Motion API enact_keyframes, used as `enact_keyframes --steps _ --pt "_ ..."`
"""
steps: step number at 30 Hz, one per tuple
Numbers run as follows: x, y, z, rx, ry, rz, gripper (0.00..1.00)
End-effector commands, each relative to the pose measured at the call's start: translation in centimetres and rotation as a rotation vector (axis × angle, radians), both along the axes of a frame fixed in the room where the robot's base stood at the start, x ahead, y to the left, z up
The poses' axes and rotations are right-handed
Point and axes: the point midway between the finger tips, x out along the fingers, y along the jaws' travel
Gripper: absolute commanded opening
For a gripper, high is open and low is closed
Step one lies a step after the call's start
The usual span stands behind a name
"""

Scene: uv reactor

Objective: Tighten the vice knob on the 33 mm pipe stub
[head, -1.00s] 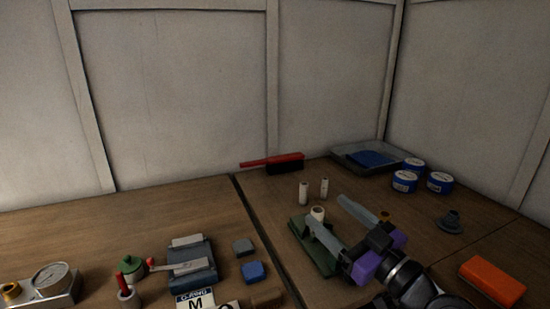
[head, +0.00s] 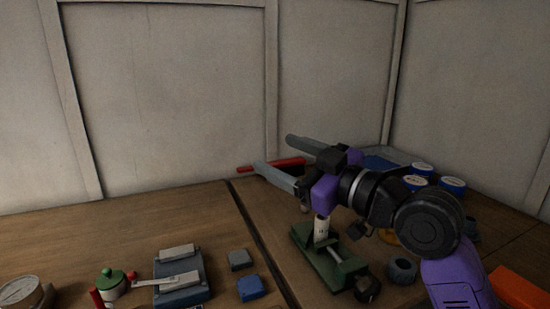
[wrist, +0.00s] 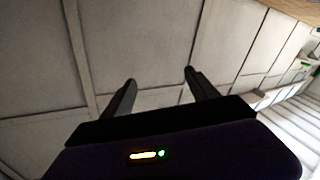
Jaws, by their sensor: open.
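The green vice (head: 312,262) stands on the bench right of the seam. A white pipe stub (head: 321,229) with dark marking stands upright in it. A dark knob (head: 368,289) shows at the vice's near right end. My gripper (head: 274,152) is above and behind the vice, its two grey fingers spread and pointing left toward the wall. Nothing is between the fingers. In the wrist view, the open fingers (wrist: 160,77) show only wall panels beyond; neither vice nor knob is in that view. My purple gripper body hides the bench behind the stub.
A dark ridged ring (head: 402,270) lies right of the vice. A red-handled brush (head: 288,163) lies behind my fingers. Blue (head: 250,288) and grey (head: 240,260) blocks sit left of the seam.

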Motion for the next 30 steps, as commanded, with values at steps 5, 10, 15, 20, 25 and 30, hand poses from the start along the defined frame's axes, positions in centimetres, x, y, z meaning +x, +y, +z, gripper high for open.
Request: enact_keyframes --steps 5,10,15,20,25,30 --pt "0.0 0.9 0.2 -0.041 0.003 0.007 0.69" --pt "0.1 1.3 0.3 -0.058 0.007 0.008 0.69" --pt "0.1 1.4 0.3 -0.06 0.01 0.008 0.69" --pt "0.1 1.4 0.3 -0.059 0.009 0.009 0.63" --pt "0.1 1.4 0.3 -0.059 0.009 0.008 0.32" --pt "0.4 -0.2 2.3 -0.07 0.002 -0.017 0.32"
